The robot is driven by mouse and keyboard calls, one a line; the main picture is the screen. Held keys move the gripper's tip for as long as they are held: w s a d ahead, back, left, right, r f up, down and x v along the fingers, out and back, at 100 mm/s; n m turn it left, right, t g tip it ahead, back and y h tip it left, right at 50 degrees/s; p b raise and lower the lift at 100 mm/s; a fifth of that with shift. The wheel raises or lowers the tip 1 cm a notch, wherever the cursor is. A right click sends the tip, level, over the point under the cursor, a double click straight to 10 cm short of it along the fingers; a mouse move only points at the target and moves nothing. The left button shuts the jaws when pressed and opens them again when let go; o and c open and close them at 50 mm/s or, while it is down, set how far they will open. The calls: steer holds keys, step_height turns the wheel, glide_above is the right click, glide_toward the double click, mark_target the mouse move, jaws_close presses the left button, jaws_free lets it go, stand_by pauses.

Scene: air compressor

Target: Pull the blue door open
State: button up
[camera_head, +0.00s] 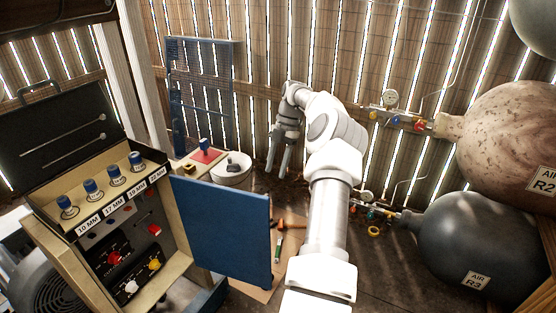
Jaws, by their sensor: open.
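The blue door (222,232) is a flat blue panel at the lower middle. It is hinged on the right side of the beige control cabinet (168,225) and stands swung out to the right, so the cabinet's inside shows. My gripper (279,165) points down with its fingers apart and empty. In the picture it is above and to the right of the door's top edge and appears apart from the door. My white arm (327,220) passes to the right of the door's free edge.
A black lid (60,120) stands open on the cabinet, above several blue-capped knobs. A white bucket (232,172) and a blue rack (203,100) stand behind the door. Tanks, a rusty one (510,140) and a dark one (465,240), fill the right. Tools lie on the floor.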

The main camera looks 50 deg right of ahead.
steer(key=shift+v, duration=1.15)
